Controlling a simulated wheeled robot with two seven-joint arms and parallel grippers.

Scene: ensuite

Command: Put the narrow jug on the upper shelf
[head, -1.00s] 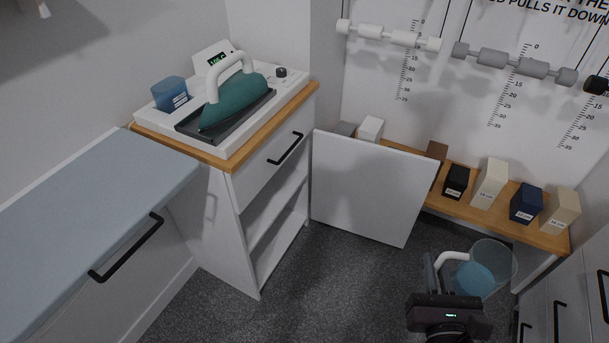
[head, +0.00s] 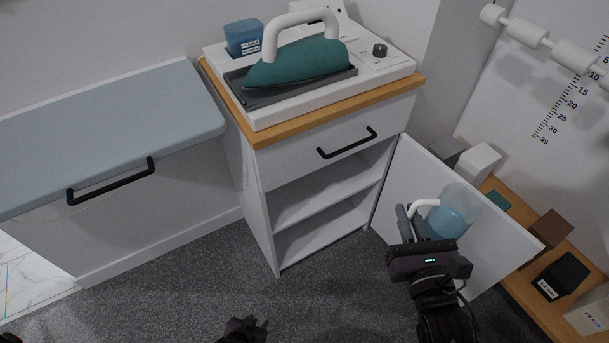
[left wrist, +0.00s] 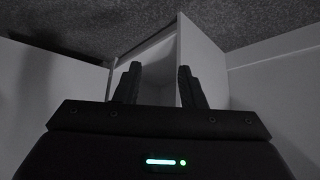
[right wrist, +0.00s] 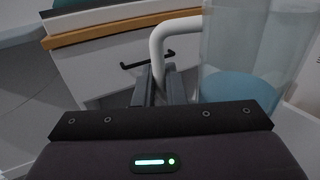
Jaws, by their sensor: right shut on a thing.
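The narrow jug (head: 457,212) is clear, with blue liquid at its bottom and a white handle. My right gripper (head: 409,214) is shut on the jug's handle and holds it upright in front of the open white door; the jug fills the right of the right wrist view (right wrist: 255,60). The upper shelf (head: 320,190) is the upper open compartment of the white cabinet, below its drawer, left of the jug. My left gripper (head: 243,328) is low at the bottom edge of the head view; in the left wrist view its fingers (left wrist: 160,85) are apart and empty.
The open cabinet door (head: 500,232) stands at the right of the cabinet. An iron (head: 300,62) and a blue tank (head: 243,38) are on the cabinet top. A low wooden bench (head: 530,290) with boxes lies right. Grey floor in front is clear.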

